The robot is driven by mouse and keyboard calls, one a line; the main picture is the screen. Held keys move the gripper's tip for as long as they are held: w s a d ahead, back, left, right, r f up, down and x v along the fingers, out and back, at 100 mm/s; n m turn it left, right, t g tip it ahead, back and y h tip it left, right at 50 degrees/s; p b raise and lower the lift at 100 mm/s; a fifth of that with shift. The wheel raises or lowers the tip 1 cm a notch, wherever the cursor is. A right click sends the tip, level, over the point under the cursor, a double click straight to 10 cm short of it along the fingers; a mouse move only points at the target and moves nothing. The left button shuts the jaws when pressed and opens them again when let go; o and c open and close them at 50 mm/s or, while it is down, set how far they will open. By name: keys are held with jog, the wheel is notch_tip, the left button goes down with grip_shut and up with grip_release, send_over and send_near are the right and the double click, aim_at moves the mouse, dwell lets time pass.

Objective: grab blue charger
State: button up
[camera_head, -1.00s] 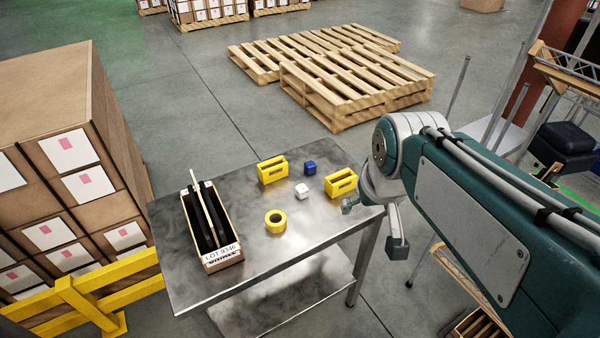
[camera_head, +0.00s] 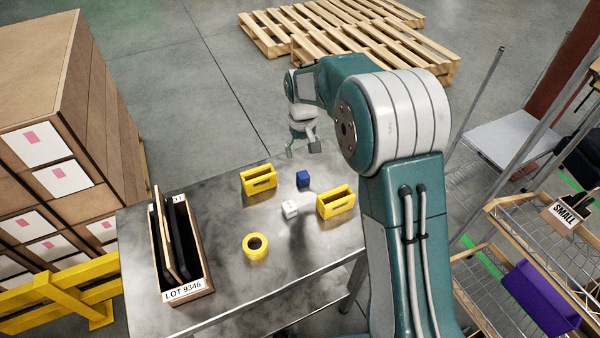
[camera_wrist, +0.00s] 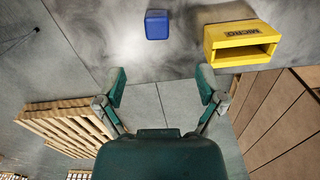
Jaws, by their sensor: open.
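The blue charger, a small blue cube (camera_head: 303,179), sits on the metal table (camera_head: 215,236) between two yellow bins. It also shows at the top of the wrist view (camera_wrist: 157,24). My gripper (camera_head: 303,152) is above the table's far edge, behind and above the blue cube. In the wrist view my gripper (camera_wrist: 163,88) has its two fingers spread wide with nothing between them. The blue cube lies beyond the fingertips, apart from them.
A yellow bin (camera_head: 258,180) stands left of the cube, another yellow bin (camera_head: 336,202) right of it. A white cube (camera_head: 290,209), a yellow tape roll (camera_head: 256,246) and a wooden box (camera_head: 187,291) share the table. Cartons (camera_head: 52,120) stand left, pallets (camera_head: 375,50) behind.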

send_over(303, 174)
jog(key=f, duration=0.4)
jog(key=shift+s+d+f, duration=0.1)
jog(key=shift+d+f, duration=0.25)
jog(key=shift+a+f, duration=0.35)
jog(key=shift+f, duration=0.55)
jog(key=f, duration=0.3)
jog(key=shift+w+a+f, duration=0.1)
jog(key=shift+w+f, duration=0.1)
jog(key=shift+f, duration=0.55)
grip_shut()
